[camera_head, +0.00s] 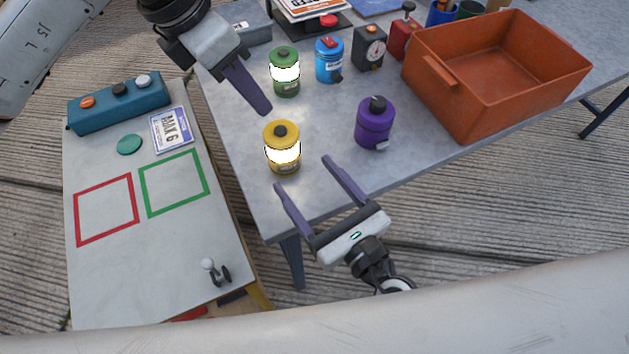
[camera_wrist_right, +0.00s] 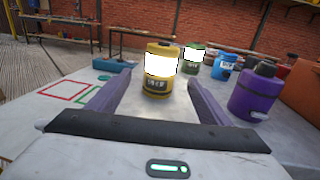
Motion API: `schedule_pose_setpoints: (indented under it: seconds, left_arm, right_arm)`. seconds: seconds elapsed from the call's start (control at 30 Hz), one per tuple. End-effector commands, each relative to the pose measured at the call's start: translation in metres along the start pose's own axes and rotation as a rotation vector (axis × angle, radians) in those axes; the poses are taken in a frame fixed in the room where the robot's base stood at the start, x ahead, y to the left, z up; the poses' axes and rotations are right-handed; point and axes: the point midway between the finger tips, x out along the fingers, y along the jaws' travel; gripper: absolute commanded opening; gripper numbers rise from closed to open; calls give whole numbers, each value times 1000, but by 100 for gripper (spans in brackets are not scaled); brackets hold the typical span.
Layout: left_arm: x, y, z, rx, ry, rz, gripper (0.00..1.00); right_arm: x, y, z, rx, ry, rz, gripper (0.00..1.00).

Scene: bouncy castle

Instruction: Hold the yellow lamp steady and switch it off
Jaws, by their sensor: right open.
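The yellow lamp (camera_head: 283,167) stands upright near the left end of the grey table, its band glowing white, with a dark knob on top. It also shows in the right wrist view (camera_wrist_right: 156,86), straight ahead between my fingers. My right gripper (camera_head: 303,173) is open and empty at the table's front edge, its fingers pointing at the lamp without touching it. My left gripper (camera_head: 262,107) hangs behind and left of the lamp, fingers pointing down towards it, apart from it. Its fingers overlap in view, so its opening is unclear.
A lit green lamp (camera_head: 285,87), a blue canister (camera_head: 329,70) and a purple canister (camera_head: 374,125) stand near the yellow lamp. An orange bin (camera_head: 440,95) is at right. A lower table (camera_head: 130,285) at left has red and green outlined squares.

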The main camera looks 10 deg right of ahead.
Motion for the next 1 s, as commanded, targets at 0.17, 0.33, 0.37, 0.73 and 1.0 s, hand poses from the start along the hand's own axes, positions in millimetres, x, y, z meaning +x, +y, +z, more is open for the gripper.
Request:
schedule_pose_setpoints:
  seconds: [0.17, 0.33, 0.37, 0.73, 1.0]
  left_arm:
    - [0, 0, 0, 0, 0, 0, 31]
    - [0, 0, 0, 0, 0, 0, 31]
    - [0, 0, 0, 0, 0, 0, 31]
    - [0, 0, 0, 0, 0, 0, 31]
    - [0, 0, 0, 0, 0, 0, 31]
  right_arm:
    - [28, -1, 2, 3, -4, -5, 72]
    - [59, -2, 1, 3, -3, -5, 72]
    - [64, -1, 2, 3, -3, -5, 72]
    - [96, -2, 0, 2, 0, -3, 72]
    - [96, -2, 0, 2, 0, -4, 69]
